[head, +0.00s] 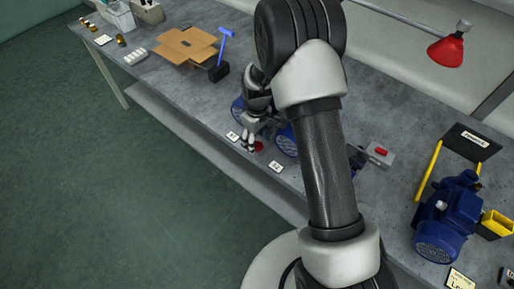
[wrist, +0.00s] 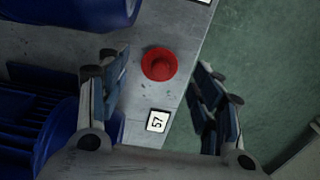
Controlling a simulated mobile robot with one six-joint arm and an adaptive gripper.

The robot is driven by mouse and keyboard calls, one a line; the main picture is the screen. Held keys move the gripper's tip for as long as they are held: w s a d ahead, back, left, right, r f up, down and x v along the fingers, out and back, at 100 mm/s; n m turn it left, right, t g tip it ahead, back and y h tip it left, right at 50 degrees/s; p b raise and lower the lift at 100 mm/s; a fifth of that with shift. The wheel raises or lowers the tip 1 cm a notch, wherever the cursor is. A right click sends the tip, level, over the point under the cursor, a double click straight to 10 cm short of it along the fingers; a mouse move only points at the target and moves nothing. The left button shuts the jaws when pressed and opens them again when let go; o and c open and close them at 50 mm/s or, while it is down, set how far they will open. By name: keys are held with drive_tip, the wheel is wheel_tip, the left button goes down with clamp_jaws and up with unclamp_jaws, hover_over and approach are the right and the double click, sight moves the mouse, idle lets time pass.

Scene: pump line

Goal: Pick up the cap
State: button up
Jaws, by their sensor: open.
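The cap is a small round red piece. In the wrist view the red cap (wrist: 159,64) lies on the grey bench, near the bench edge, ahead of and between my open fingers. I cannot tell the exact height of the fingertips above the bench.
Blue pumps (wrist: 75,12) stand close to the left finger. A label reading 57 (wrist: 157,121) lies near the cap. The bench edge drops to a green floor (wrist: 250,50). Farther off are an open cardboard box (head: 186,45), a blue pump (head: 450,215) and a red lamp (head: 446,51).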

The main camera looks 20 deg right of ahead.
wheel_tip(320, 180, down, 2)
drive_tip(key=shift+r, duration=0.1)
drive_tip(key=shift+c, duration=0.6)
drive_tip(key=c, duration=0.7)
drive_tip(key=shift+r, duration=0.1)
